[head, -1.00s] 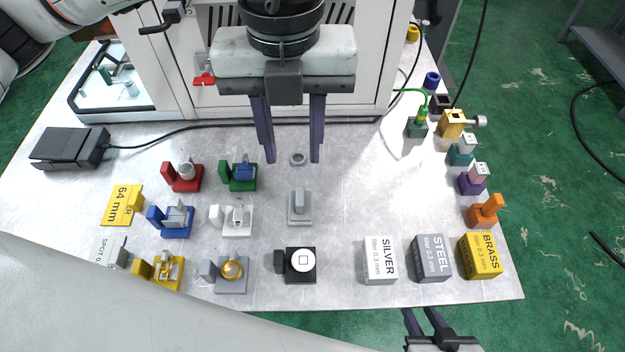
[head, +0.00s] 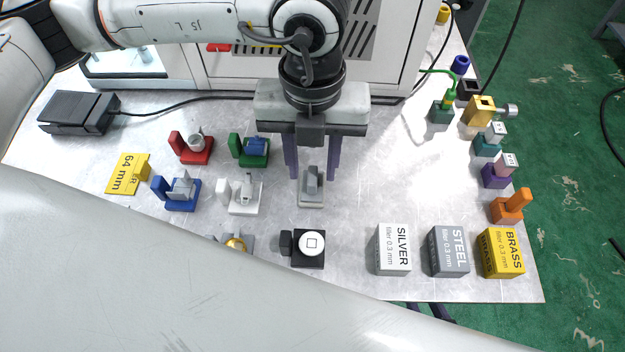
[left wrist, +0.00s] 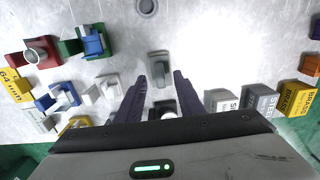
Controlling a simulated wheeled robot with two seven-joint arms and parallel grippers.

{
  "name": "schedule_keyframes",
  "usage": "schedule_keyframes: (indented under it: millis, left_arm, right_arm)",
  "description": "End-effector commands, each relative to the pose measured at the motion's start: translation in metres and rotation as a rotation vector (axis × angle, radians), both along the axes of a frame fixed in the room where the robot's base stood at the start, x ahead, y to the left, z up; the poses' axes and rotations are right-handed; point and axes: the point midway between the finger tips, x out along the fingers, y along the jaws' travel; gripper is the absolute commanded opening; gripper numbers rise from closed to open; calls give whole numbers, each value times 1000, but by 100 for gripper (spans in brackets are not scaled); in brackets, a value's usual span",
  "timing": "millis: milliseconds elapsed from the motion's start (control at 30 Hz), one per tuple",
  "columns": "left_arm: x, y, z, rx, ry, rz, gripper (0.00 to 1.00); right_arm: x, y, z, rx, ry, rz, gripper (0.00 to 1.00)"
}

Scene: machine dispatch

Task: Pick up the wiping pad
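The wiping pad is a small grey block with an upright grey handle (head: 312,184), lying on the table in the middle of the head view. It also shows in the left wrist view (left wrist: 159,70), just beyond and between the fingertips. My left gripper (head: 313,177) is open and points down, one finger to each side of the pad's handle in the head view. In the left wrist view (left wrist: 160,77) nothing is between its fingers. I cannot tell its exact height above the pad. Only bits of my right gripper (head: 430,310) show beyond the table's front edge, mostly hidden by my arm.
A black block with a white round top (head: 312,243) stands in front of the pad. Several coloured fixtures, including a white one (head: 246,193), stand to the left. SILVER (head: 394,250), STEEL (head: 449,252) and BRASS (head: 501,253) boxes stand at the front right. The table right of the pad is clear.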

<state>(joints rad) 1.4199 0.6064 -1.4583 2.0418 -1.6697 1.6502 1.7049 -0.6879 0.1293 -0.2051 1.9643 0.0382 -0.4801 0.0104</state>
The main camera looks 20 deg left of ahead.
Motion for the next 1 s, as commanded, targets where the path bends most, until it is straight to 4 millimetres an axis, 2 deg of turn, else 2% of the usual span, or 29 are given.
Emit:
schedule_keyframes:
  millis: [133, 367, 567, 867, 1000]
  left_arm:
    - [0, 0, -13, 0, 1, 0, 34]
    - [0, 0, -14, 0, 0, 0, 33]
    - [0, 0, -13, 0, 0, 0, 0]
    - [0, 0, -13, -1, 0, 0, 0]
    - [1, 0, -5, -2, -3, 0, 0]
  right_arm:
    - [0, -1, -2, -2, 4, -2, 31]
    - [-1, -1, -3, -2, 5, -2, 31]
    - [0, -1, -3, -2, 4, -2, 31]
    - [2, 0, 2, 1, -6, -1, 31]
    - [2, 0, 2, 2, -7, -1, 31]
